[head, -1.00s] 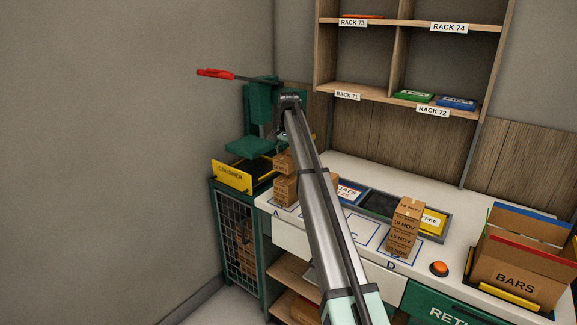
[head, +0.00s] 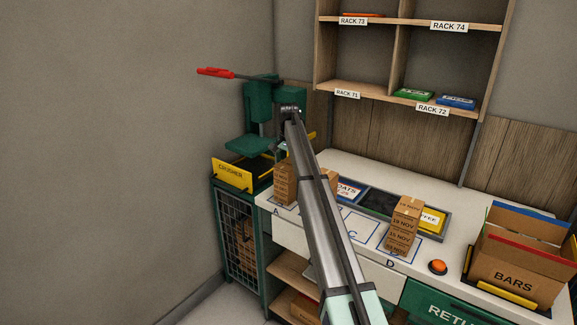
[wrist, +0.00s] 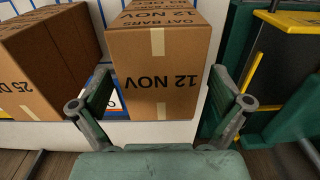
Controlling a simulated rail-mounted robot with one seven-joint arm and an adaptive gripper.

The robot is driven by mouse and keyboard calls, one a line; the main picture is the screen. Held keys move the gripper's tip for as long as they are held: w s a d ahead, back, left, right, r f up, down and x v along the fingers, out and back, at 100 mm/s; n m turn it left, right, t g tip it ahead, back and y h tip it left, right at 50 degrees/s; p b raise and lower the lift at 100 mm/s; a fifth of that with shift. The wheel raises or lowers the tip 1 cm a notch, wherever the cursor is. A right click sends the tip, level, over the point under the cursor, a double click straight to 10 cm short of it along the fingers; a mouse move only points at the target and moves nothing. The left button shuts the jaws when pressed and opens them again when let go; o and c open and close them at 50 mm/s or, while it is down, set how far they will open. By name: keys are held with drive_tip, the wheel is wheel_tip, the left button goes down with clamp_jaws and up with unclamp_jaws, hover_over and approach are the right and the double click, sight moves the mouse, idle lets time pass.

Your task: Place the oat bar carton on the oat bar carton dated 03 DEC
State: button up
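In the wrist view a brown oat bar carton marked 12 NOV (wrist: 165,80) sits between the spread fingers of my gripper (wrist: 162,85). Narrow gaps show beside the carton, so the fingers look open. Smaller print above it, partly cut off, includes OAT BARS and seems to include DEC. In the head view my gripper (head: 283,148) is just above a carton stack (head: 285,186) at spot A; the dates there are too small to read. Another carton (wrist: 45,65), marked 25 DEC, stands left in the wrist view.
A green crusher (head: 250,147) stands close beside stack A. A carton stack (head: 403,228) with 19 NOV on top stands at D. Spot C (head: 352,234) has bare counter.

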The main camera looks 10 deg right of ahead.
sight(289, 163)
wheel_tip(289, 163, up, 12)
drive_tip(key=b, duration=0.2)
drive_tip(key=shift+r, duration=0.2)
idle(0.3)
